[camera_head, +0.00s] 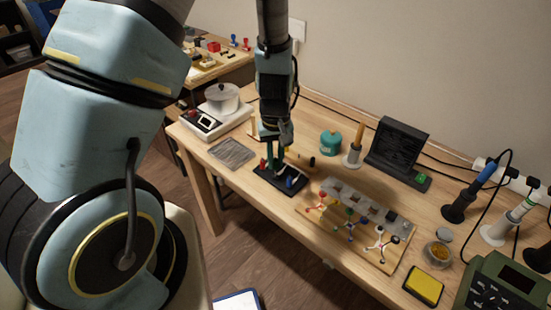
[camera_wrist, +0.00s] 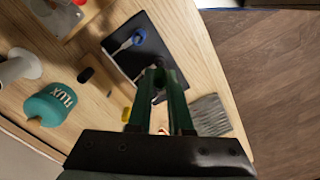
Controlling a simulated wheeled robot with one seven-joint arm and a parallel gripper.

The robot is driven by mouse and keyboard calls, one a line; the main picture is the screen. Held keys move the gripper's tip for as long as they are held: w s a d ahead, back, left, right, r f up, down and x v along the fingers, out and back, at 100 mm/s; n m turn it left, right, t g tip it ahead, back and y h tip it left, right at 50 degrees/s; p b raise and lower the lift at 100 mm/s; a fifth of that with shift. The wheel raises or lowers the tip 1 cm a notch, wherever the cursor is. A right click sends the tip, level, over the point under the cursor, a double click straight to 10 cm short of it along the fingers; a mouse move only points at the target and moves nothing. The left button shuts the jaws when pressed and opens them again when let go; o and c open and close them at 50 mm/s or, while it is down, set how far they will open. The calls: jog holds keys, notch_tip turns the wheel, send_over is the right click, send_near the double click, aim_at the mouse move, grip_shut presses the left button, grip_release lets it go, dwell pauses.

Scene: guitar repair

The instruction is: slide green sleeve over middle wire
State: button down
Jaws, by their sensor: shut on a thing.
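A black tray (camera_head: 272,187) lies near the table's front edge, and it also shows in the wrist view (camera_wrist: 152,42). A red piece (camera_head: 262,164) stands at its left and a blue sleeve (camera_head: 290,182) at its right; in the wrist view the blue sleeve (camera_wrist: 138,38) is on a pale wire. My gripper (camera_head: 277,165) points down over the middle of the tray. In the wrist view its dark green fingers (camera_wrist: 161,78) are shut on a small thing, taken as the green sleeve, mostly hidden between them. The middle wire is hidden behind the fingers.
A wooden board (camera_head: 394,262) with coloured connectors stands right of the tray. A teal flux jar (camera_head: 331,143) and a soldering stand (camera_head: 352,157) are behind. A grey mesh mat (camera_head: 232,152) lies left, in front of a white device with a pot (camera_head: 222,100).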

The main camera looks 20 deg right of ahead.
jog(key=shift+f+b, duration=0.95)
jog(key=shift+f, duration=0.6)
dwell(1.1)
jog(key=shift+c, duration=1.8)
grip_release()
jog(key=shift+r+p, duration=3.7)
jog(key=shift+r, duration=0.85)
